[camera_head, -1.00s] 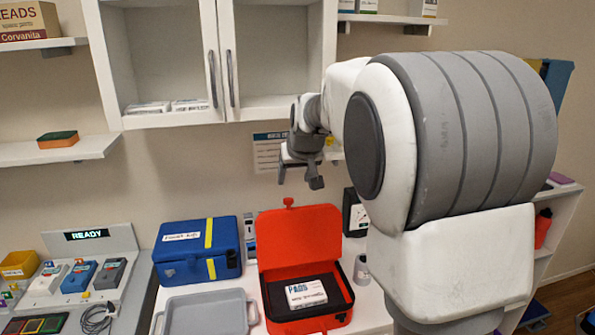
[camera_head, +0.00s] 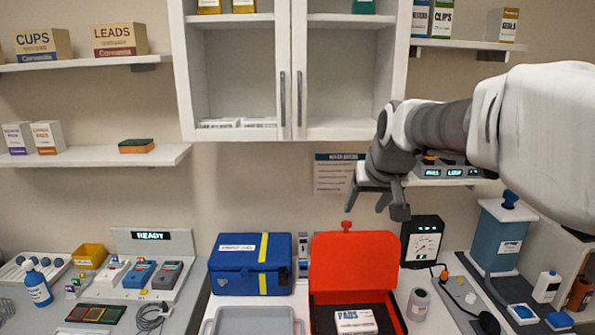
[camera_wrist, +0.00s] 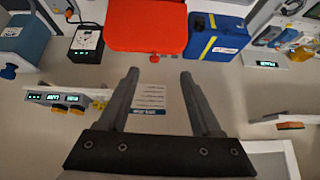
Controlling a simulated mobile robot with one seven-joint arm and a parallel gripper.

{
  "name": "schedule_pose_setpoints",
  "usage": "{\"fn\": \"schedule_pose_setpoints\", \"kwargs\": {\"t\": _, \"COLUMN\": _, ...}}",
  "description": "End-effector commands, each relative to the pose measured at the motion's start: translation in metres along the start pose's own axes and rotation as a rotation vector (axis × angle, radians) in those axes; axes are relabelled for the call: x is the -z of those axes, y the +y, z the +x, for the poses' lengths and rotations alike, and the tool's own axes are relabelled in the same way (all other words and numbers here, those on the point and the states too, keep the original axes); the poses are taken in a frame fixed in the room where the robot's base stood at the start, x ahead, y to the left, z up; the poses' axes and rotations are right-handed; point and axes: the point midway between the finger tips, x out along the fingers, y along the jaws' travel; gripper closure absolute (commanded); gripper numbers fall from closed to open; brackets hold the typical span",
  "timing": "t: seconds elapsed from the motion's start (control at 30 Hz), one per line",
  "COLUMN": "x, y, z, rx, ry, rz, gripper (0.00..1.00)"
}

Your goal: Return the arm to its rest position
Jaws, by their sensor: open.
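My gripper (camera_head: 378,205) is open and empty. It hangs in the air in front of the wall, above and a little right of the open red case. In the wrist view my gripper (camera_wrist: 158,75) shows two spread fingers with nothing between them but the wall and a printed notice (camera_wrist: 148,96). The red case (camera_head: 352,262) stands with its lid up and a white pads packet (camera_head: 355,321) in it. The red case also shows at the top of the wrist view (camera_wrist: 146,25). My arm reaches in from the right in the head view.
A wall cabinet (camera_head: 290,75) hangs left of my gripper. A shelf with a display unit (camera_head: 447,171) is close to its right. A blue case (camera_head: 250,263), a grey tray (camera_head: 253,322), a gauge box (camera_head: 422,241) and a blue container (camera_head: 497,236) stand below.

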Motion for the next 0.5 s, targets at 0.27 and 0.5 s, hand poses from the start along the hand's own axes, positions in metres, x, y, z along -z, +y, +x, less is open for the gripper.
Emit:
{"fn": "schedule_pose_setpoints", "kwargs": {"t": 0.27, "x": -0.104, "y": -0.011, "z": -0.063, "rx": 0.028, "ry": -0.054, "rz": -0.006, "gripper": 0.34}}
{"fn": "schedule_pose_setpoints", "kwargs": {"t": 0.5, "x": -0.196, "y": -0.016, "z": -0.09, "rx": 0.011, "ry": -0.102, "rz": -0.027, "gripper": 0.34}}
